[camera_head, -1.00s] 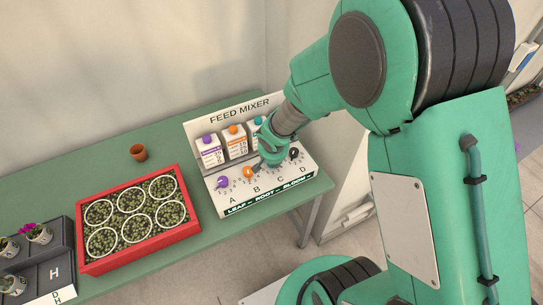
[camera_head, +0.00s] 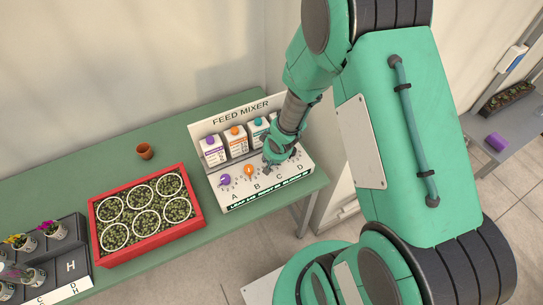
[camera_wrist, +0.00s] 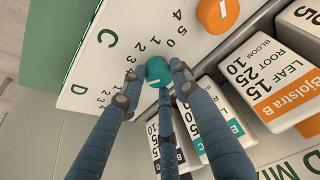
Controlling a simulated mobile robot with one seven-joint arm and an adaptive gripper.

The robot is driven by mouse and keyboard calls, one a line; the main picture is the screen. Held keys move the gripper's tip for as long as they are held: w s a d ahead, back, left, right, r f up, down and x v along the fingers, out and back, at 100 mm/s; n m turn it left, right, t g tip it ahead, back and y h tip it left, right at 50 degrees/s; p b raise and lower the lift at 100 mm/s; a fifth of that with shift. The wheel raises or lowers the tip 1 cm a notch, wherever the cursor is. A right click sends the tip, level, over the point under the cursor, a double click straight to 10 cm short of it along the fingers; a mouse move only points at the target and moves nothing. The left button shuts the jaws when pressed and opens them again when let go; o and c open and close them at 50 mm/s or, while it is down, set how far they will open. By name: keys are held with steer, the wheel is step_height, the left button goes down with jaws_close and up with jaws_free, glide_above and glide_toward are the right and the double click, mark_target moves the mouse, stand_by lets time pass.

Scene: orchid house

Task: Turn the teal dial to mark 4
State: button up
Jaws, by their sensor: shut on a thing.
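The teal dial (camera_wrist: 158,71) sits between my gripper's fingers (camera_wrist: 152,88) in the wrist view, near the letter C on the feed mixer's white panel (camera_wrist: 95,22). The fingers are shut on it from several sides. A short white line shows on the dial's face; I cannot tell which mark it points at. In the head view my gripper (camera_head: 272,166) is down at the panel and hides the teal dial.
The orange dial (camera_head: 249,170) and purple dial (camera_head: 225,180) are left of my gripper. Cartons (camera_head: 236,141) stand close behind the dials. A red tray (camera_head: 150,245) of pots and a small clay pot (camera_head: 145,151) are further left on the green table (camera_head: 75,178).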

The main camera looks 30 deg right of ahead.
steer(key=shift+w+r, duration=0.1)
steer(key=shift+r, duration=0.05)
steer(key=o, duration=1.2)
steer(key=shift+c, duration=0.2)
steer(key=v, duration=1.1)
steer(key=shift+r, duration=0.25)
steer(key=shift+s+r, duration=0.1)
steer(key=shift+s, duration=0.15)
stand_by(0.5)
